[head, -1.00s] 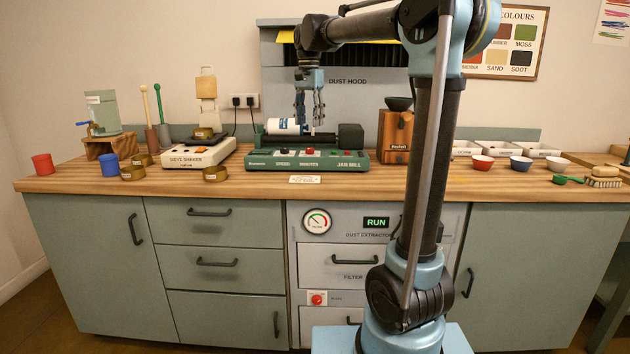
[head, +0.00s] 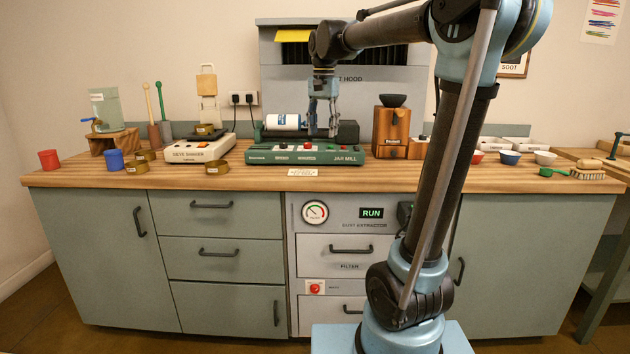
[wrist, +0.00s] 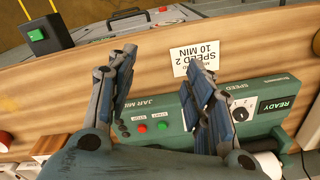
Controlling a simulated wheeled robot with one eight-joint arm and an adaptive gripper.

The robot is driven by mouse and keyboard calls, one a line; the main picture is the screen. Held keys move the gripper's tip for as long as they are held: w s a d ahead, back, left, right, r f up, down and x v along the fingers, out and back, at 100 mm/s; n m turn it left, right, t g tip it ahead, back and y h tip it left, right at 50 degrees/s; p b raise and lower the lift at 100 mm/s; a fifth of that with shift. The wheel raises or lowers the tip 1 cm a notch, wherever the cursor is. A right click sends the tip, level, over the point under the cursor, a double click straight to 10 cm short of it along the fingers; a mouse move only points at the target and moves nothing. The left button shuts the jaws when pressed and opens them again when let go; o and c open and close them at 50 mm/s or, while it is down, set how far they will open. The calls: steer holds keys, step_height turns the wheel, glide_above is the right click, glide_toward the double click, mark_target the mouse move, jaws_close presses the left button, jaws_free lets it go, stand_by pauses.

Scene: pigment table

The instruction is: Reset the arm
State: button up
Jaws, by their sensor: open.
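My gripper (head: 323,116) hangs fingers-down above the right part of the green jar mill (head: 290,155), in front of the dust hood (head: 350,88). Its fingers are apart with nothing between them. In the wrist view my gripper (wrist: 162,105) shows two spread blue-padded fingers over the jar mill (wrist: 165,118). A white jar with a blue label (head: 284,122) lies on the mill's rollers, to the left of my gripper and apart from it. My arm reaches up from the base at front right and bends over to the left.
A sieve shaker (head: 198,150), a red cup (head: 49,160) and a blue cup (head: 114,160) stand at left. A wooden grinder (head: 391,133) is close right of the mill. Small bowls (head: 510,157) and a brush (head: 587,173) lie farther right. A label card (head: 303,172) lies before the mill.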

steer(key=s+d+f+n, duration=0.2)
steer(key=s+d+f, duration=0.3)
steer(key=s+f, duration=0.4)
steer(key=s+d+f+n+t, duration=0.1)
steer(key=s+d+f, duration=0.5)
steer(key=s+f, duration=0.3)
steer(key=s+d+f+n, duration=0.2)
steer(key=s+d+f, duration=0.3)
steer(key=s+f, duration=0.4)
step_height(320, 180, down, 3)
steer(key=shift+d+n+t, duration=0.2)
steer(key=shift+n+t, duration=0.1)
steer(key=shift+t, duration=0.1)
steer(key=shift+s, duration=0.1)
steer(key=shift+w+f, duration=0.2)
steer(key=shift+w, duration=0.25)
steer(key=shift+c, duration=0.4)
